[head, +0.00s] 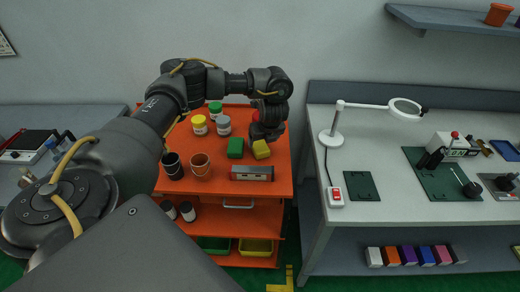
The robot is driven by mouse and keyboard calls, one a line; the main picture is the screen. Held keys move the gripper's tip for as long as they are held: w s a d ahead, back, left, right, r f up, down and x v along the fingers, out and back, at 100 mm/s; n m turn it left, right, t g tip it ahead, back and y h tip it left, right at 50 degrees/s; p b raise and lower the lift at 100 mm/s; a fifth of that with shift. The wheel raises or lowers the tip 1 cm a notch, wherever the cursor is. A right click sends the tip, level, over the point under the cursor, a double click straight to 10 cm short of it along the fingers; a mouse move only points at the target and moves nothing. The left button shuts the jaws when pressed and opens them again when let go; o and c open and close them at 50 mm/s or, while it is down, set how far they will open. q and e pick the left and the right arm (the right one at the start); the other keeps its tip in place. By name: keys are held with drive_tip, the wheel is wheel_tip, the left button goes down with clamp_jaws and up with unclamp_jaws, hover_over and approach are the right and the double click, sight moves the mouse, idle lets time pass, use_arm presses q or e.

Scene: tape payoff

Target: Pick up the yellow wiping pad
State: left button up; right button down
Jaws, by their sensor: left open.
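The yellow wiping pad (261,150) lies on the top of the orange cart (225,211), right beside a green block-shaped pad (235,147). My left arm reaches in from the left, and my left gripper (264,136) points down directly above and behind the yellow pad. The gripper is open. Its fingers are dark and small, and I cannot tell whether they touch the pad. My right gripper is not in view.
Jars with yellow (199,124) and green (215,110) lids stand behind the pads. A dark cup (172,166), a copper-coloured bucket (201,167) and a grey-red box (251,173) stand in front. A workbench (325,223) with a magnifier lamp (403,109) is at right.

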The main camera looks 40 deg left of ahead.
sight(260, 146)
use_arm(q)
drive_tip(key=shift+s, duration=0.1)
drive_tip(key=shift+s+a+f, duration=0.1)
drive_tip(key=shift+f, duration=0.2)
drive_tip(key=b+x, duration=0.2)
drive_tip(key=x, duration=0.2)
drive_tip(key=shift+s, duration=0.1)
drive_tip(key=shift+a+f, duration=0.2)
drive_tip(key=shift+r, duration=0.1)
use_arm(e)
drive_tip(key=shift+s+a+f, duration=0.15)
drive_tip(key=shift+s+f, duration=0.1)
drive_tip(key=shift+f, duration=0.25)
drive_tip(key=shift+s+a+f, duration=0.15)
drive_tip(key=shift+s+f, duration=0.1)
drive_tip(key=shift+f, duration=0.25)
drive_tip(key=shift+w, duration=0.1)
use_arm(q)
drive_tip(key=c, duration=1.1)
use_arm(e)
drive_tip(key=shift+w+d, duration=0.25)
use_arm(q)
drive_tip(key=shift+r, duration=0.1)
